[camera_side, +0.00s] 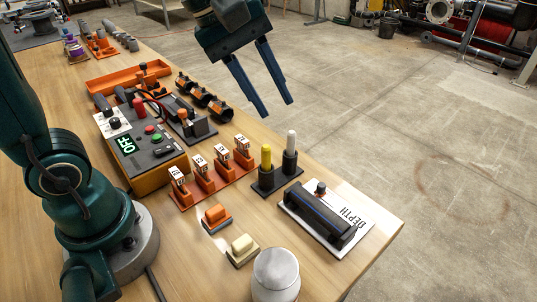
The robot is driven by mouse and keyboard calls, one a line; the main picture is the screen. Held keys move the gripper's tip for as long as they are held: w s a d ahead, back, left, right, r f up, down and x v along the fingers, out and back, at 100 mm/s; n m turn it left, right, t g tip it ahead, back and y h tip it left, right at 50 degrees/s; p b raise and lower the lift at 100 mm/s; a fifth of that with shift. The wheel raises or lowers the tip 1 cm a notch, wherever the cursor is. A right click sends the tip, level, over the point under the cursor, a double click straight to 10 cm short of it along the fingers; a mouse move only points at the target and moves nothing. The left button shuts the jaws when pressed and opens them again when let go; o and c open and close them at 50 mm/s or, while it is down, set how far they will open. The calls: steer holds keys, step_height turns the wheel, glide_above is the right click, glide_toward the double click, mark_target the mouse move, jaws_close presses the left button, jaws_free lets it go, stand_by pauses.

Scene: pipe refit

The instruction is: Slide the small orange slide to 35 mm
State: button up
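My gripper (277,110) hangs in the air above the far right edge of the table, with its two long blue fingers apart and nothing between them. Below it, near the table's right corner, lies a white plate (366,222) lettered DEPTH. A black bar-shaped body (318,219) stands along this plate. Scale marks and the slide's reading are too small to tell.
A yellow and a white peg (291,143) stand in a black holder beside the plate. Several numbered orange holders (202,173) stand left of it. An orange block, a cream block (242,249) and a silver cylinder (276,275) are nearer. A control box (144,150) reads OFF.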

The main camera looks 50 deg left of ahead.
steer(key=w+d+f+n+g+h, duration=0.1)
steer(key=w+d+f+n+g, duration=0.1)
steer(key=w+f+n, duration=0.4)
steer(key=g, duration=0.2)
glide_above(322, 185)
steer(key=a, duration=0.3)
steer(key=shift+h, duration=0.4)
steer(key=f, duration=0.8)
steer(key=shift+w+d, duration=0.1)
steer(key=shift+d, duration=0.1)
steer(key=shift+x, duration=2.6)
jaws_close()
steer(key=shift+r, duration=0.1)
